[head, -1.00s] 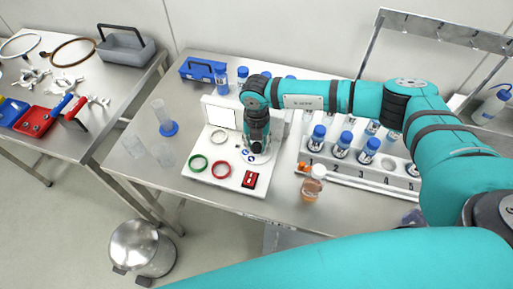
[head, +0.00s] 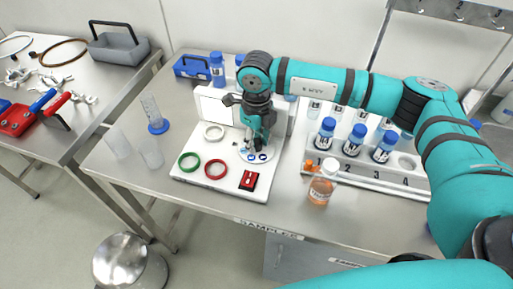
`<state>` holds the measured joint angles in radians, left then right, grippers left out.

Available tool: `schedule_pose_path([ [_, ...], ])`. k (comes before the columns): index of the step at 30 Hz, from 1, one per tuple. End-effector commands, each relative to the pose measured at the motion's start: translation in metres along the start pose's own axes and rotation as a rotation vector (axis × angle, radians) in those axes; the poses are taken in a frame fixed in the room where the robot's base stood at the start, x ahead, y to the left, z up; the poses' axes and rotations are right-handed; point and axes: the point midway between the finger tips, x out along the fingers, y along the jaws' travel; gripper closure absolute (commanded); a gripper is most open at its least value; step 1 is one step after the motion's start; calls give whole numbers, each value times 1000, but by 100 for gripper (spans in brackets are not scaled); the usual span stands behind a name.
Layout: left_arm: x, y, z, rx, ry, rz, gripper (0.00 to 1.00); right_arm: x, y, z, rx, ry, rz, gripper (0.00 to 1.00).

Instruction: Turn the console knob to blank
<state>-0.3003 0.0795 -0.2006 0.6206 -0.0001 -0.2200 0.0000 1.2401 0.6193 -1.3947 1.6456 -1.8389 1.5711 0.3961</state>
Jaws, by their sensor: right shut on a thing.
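The white console (head: 216,188) stands on the steel table, with a raised back panel holding a blank white screen (head: 214,107). Its round dial area (head: 252,158) carries small blue-and-white symbols. My right gripper (head: 256,142) points down over this dial and is shut on the knob at its centre. The knob itself is mostly hidden by the fingers, so I cannot tell which symbol it points to. My left gripper is not in view.
The console also bears green (head: 189,162), red (head: 215,169) and pale (head: 214,132) rings and a red switch (head: 249,180). To its right are an amber bottle (head: 320,190) and a rack (head: 375,178) of blue-capped bottles. Clear cylinders (head: 150,153) stand to its left.

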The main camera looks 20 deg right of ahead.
Motion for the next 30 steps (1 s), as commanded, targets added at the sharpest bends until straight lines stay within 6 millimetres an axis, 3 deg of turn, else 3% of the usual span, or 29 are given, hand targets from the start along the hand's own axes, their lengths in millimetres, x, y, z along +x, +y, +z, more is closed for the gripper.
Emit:
schedule_pose_path([
  [1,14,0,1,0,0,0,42,5,-1,1,-42,-4,-3,100],
  [12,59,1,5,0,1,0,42,5,-1,1,-392,-5,-3,100],
  [30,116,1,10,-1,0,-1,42,2,-1,1,-934,-4,-4,100],
])
